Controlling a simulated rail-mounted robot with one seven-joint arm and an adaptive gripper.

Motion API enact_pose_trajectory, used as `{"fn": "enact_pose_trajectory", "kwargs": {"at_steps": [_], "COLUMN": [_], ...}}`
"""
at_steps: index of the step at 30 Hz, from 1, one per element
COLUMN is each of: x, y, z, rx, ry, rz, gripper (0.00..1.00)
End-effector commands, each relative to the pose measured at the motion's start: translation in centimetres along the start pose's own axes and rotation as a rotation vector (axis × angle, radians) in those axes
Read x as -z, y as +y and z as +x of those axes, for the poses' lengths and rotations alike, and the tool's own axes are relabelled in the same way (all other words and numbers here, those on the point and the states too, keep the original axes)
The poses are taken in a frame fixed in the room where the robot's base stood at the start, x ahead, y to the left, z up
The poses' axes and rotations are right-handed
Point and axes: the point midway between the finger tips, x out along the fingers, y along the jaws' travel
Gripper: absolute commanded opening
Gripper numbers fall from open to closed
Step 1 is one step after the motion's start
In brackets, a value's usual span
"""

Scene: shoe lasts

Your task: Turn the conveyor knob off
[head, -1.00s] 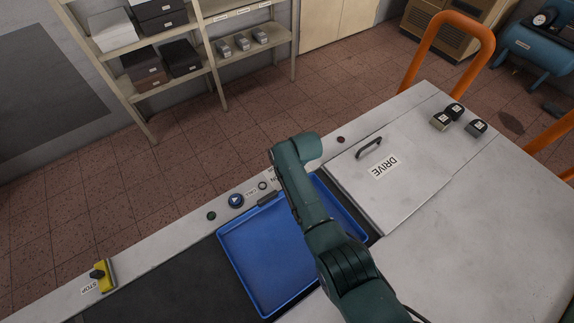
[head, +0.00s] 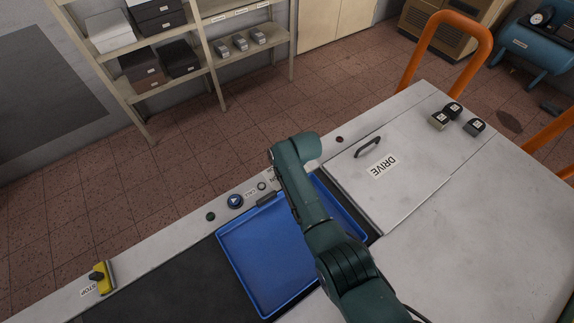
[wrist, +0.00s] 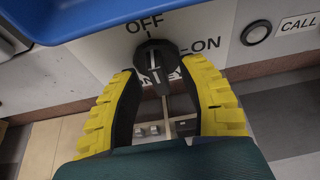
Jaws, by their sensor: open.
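The black conveyor knob (wrist: 155,62) shows in the wrist view on a light panel, below the word OFF and left of the word ON. A pale mark on its grip points up, roughly at OFF. My gripper (wrist: 167,92) is open, with one yellow ribbed finger on each side of the knob. I cannot tell whether either finger touches it. In the head view my arm hides the knob and the fingertips.
A blue tray (head: 226,244) lies on the dark belt beside the panel and shows at the wrist view's top. The CALL button (wrist: 257,32) sits right of the knob. A blue arrow button (head: 235,201) and yellow STOP switch (head: 104,278) are further left along the rail.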

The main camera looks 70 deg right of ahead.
Motion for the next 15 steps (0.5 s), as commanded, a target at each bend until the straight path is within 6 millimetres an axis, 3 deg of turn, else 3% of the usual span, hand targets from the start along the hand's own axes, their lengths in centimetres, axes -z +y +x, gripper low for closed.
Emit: {"fn": "enact_pose_trajectory", "kwargs": {"at_steps": [5, 15], "x": [0.1, 0.0], "y": [0.1, 0.0], "z": [-2.5, -10.4], "rx": [-0.002, 0.0], "ry": [0.006, 0.002], "rz": [0.0, 0.0], "gripper": [0.41, 0.41]}}
